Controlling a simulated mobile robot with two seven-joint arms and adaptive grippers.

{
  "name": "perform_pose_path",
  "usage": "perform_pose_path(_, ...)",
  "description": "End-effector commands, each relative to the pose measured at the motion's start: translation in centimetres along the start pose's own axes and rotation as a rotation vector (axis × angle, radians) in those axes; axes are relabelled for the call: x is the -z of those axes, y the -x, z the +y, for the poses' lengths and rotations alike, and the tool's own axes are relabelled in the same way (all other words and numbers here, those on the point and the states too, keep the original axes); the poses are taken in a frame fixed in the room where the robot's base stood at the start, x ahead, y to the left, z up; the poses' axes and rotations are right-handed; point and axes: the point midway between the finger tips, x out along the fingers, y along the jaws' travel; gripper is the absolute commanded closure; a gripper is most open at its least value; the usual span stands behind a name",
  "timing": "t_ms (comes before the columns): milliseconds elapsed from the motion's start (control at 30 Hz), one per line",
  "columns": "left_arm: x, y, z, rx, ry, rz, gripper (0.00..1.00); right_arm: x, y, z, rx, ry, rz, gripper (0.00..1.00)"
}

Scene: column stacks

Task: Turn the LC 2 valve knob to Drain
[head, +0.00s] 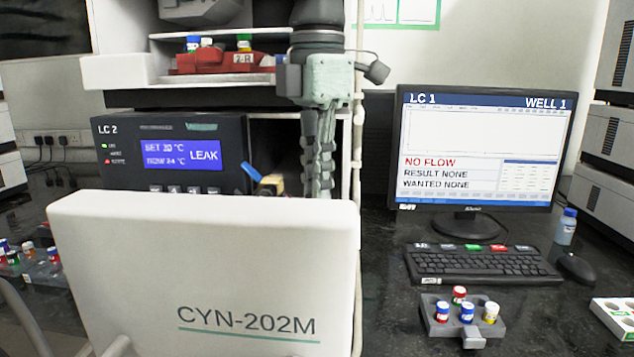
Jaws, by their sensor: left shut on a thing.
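The LC 2 unit (120,170) is a dark-fronted module at left. Its lit blue display (182,155) reads SET 30 °C, NOW 34 °C (small digits hard to read) and LEAK. My left gripper (319,190) hangs fingers down in front of the dark opening right of the display. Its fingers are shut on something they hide. Just left of them are a small tan block (270,185) and a blue lever-like piece (251,171). I cannot tell whether these belong to the valve knob. No Drain label is readable. My right gripper is out of view.
A large white panel marked CYN-202M (205,260) fills the lower left foreground. A red vial rack (225,64) sits on the shelf above LC 2. The monitor (475,150) shows LC 1, NO FLOW. A keyboard (480,264) and grey vial rack (455,330) stand at right.

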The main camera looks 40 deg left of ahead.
Motion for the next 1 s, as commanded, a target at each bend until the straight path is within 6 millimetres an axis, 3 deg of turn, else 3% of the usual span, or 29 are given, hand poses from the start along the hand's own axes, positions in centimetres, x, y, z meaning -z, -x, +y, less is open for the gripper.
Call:
perform_pose_path(400,-0.07,0.14,-0.01,-0.001,0.184,-0.004,1.00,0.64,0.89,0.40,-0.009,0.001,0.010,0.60)
perform_pose_path(967,-0.08,0.16,0.00,-0.001,0.210,-0.005,1.00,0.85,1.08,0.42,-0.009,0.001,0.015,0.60)
perform_pose_path(1000,-0.08,0.16,0.00,-0.001,0.209,-0.005,0.88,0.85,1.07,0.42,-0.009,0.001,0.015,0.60)
